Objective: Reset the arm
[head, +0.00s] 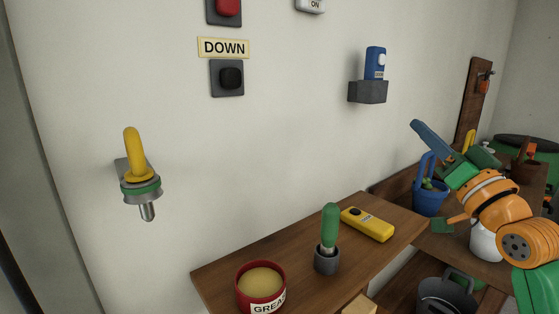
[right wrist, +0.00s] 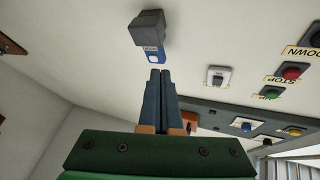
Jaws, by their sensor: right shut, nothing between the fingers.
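My right arm comes in from the right in the head view, orange and green. Its right gripper (head: 416,125) has long blue-grey fingers pointing up and left, above the workbench and apart from everything near it. In the right wrist view the fingers of this gripper (right wrist: 160,73) lie together, shut and empty. My left gripper is out of view.
A wooden shelf (head: 225,274) holds a red grease tin (head: 261,285), a green-handled tool (head: 330,225) in a grey cup and a yellow remote (head: 367,224). A blue container (head: 430,199) stands below my right arm. A yellow-handled fitting (head: 137,160) hangs on the wall.

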